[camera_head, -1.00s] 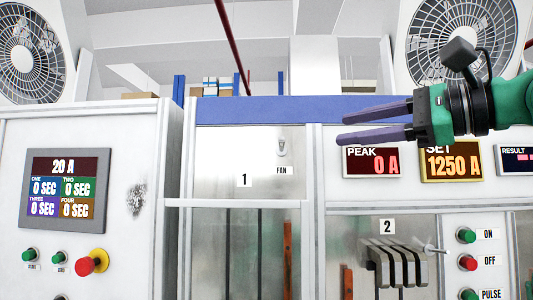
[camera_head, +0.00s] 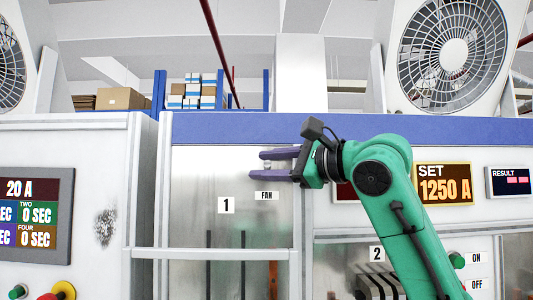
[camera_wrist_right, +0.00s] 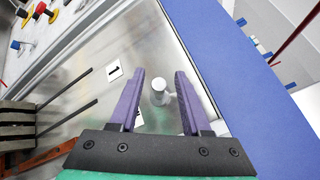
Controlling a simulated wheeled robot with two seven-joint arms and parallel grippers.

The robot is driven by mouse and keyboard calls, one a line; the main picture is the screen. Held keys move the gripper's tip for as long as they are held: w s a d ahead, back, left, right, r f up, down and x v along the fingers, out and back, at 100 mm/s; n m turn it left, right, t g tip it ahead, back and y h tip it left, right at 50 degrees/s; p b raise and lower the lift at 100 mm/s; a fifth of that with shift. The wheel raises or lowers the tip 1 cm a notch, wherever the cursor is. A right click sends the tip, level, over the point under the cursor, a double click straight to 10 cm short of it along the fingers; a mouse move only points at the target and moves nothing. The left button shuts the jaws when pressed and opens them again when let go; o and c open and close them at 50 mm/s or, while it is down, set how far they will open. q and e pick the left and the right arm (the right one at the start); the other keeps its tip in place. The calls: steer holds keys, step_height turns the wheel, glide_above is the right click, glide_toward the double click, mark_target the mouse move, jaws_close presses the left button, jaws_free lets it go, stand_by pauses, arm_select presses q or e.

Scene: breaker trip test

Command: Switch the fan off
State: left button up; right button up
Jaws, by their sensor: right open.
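The fan switch (camera_wrist_right: 159,93) is a small pale toggle on the metal panel, above the label FAN (camera_head: 267,196). In the right wrist view it stands between the two purple fingers of my right gripper (camera_wrist_right: 160,74), with a gap on each side. The gripper is open and holds nothing. In the head view my right gripper (camera_head: 264,164) points left across the panel just above the FAN label, and the fingers mostly hide the switch. I cannot tell which way the toggle is set. My left gripper is out of view.
A large white fan (camera_head: 453,55) stands behind the cabinet at right; another is cut off at left. A horizontal rail (camera_head: 210,254) crosses below the switch. Panel 2 has grey levers (camera_head: 378,285) and a green ON button (camera_head: 457,261). The SET display (camera_head: 444,184) reads 1250 A.

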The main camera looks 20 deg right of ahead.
steer(key=shift+s+r, duration=0.1)
steer(key=shift+s, duration=0.25)
steer(key=shift+a, duration=0.1)
steer(key=shift+c, duration=1.2)
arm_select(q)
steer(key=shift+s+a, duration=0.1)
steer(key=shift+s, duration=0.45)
arm_select(e)
steer(key=shift+w, duration=0.25)
jaws_close()
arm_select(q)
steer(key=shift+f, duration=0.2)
